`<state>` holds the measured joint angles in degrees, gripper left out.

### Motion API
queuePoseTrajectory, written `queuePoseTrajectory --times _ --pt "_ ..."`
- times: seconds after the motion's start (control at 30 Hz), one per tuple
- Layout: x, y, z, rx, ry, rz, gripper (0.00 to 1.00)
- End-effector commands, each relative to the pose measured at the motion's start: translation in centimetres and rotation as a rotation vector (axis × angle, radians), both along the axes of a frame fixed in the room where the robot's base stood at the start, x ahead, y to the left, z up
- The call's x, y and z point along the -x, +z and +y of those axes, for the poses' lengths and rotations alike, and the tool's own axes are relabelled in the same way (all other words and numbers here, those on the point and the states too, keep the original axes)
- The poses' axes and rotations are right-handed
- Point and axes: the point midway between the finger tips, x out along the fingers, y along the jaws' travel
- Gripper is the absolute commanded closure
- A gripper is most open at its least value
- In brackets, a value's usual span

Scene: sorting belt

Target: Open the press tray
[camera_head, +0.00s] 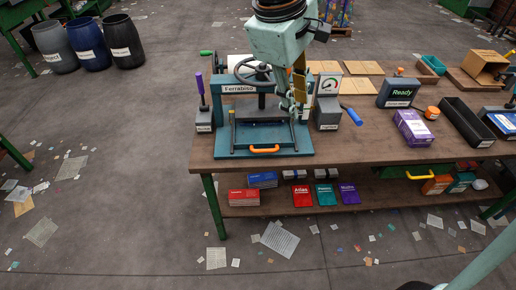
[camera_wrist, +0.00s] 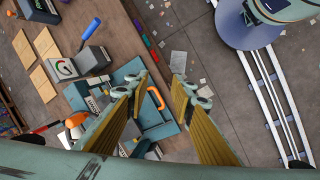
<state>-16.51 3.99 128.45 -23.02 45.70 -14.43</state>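The teal press (camera_head: 237,88), labelled "Ferrabise", stands at the left end of the workbench with a dark handwheel on top. Its press tray (camera_head: 240,153) is the flat teal part at the front, with an orange handle (camera_head: 263,150) on its front edge. How far the tray is slid out I cannot tell. In the wrist view the orange handle (camera_wrist: 155,98) appears between my fingers, farther off. My gripper (camera_wrist: 161,83) is open and empty, with its yellowish fingers apart. In the head view my gripper (camera_head: 297,112) hangs over the right side of the press and hides part of it.
A dial gauge (camera_head: 329,85) and a blue-handled lever (camera_head: 351,116) stand right of the press. A purple-handled lever (camera_head: 201,90) is at its left. A purple box (camera_head: 412,128) and a "Ready" display (camera_head: 399,92) are further right. The bench front (camera_head: 350,150) is clear.

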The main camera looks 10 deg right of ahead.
Motion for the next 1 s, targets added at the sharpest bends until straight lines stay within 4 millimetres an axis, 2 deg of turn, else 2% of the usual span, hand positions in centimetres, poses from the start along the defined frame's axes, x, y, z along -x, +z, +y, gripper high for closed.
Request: queuePoseTrajectory --times 0.5,1.0 --pt "-5.9 -6.5 4.3 0.1 0.227 0.081 0.77" --pt "-10.4 -13.9 9.0 0.188 0.448 0.157 0.77"
